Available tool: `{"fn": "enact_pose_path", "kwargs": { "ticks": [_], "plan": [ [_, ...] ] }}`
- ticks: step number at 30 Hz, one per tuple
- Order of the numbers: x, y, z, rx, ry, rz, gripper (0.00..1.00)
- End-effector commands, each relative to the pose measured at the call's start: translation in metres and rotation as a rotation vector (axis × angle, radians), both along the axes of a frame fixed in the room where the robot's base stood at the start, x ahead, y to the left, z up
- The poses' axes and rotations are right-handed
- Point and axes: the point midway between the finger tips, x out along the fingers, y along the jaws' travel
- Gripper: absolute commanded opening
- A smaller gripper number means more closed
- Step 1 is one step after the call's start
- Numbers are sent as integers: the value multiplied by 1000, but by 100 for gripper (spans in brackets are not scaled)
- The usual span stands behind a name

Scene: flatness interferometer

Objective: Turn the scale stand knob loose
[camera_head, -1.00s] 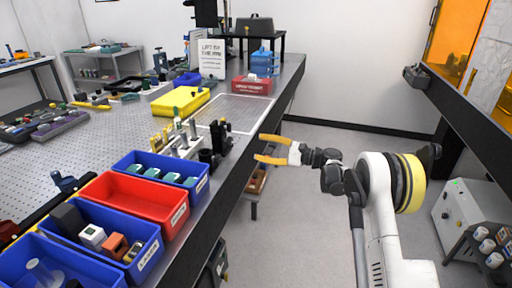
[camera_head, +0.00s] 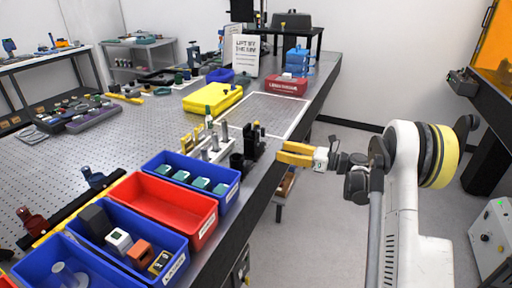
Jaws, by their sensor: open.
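A dark upright stand (camera_head: 250,145) with a small brownish knob-like top stands near the right edge of the perforated bench, behind the blue bin of green parts. It may be the scale stand; its knob is too small to make out surely. My gripper (camera_head: 279,152) has yellow fingers pointing left toward this stand. It is open and empty, just right of the stand in the picture, over or beside the bench's edge. I see no contact; the depth between them is unclear.
Blue (camera_head: 228,185) and red (camera_head: 148,208) bins line the bench's near edge. A row of metal posts (camera_head: 212,148) stands left of the dark stand. A yellow tray (camera_head: 213,98), a red box (camera_head: 285,86) and a sign (camera_head: 246,55) are behind. A framed flat area (camera_head: 268,112) is clear.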

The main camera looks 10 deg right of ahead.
Motion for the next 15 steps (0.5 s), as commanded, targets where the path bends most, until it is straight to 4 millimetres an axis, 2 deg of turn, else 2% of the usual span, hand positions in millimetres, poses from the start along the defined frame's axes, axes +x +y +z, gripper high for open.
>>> {"fn": "enact_pose_path", "kwargs": {
  "ticks": [6,9,15],
  "plan": [
    [25,38,-3,-1,-2,3,50],
    [33,50,-3,-1,-2,3,50],
    [41,61,-1,-1,-2,1,50]
  ]
}}
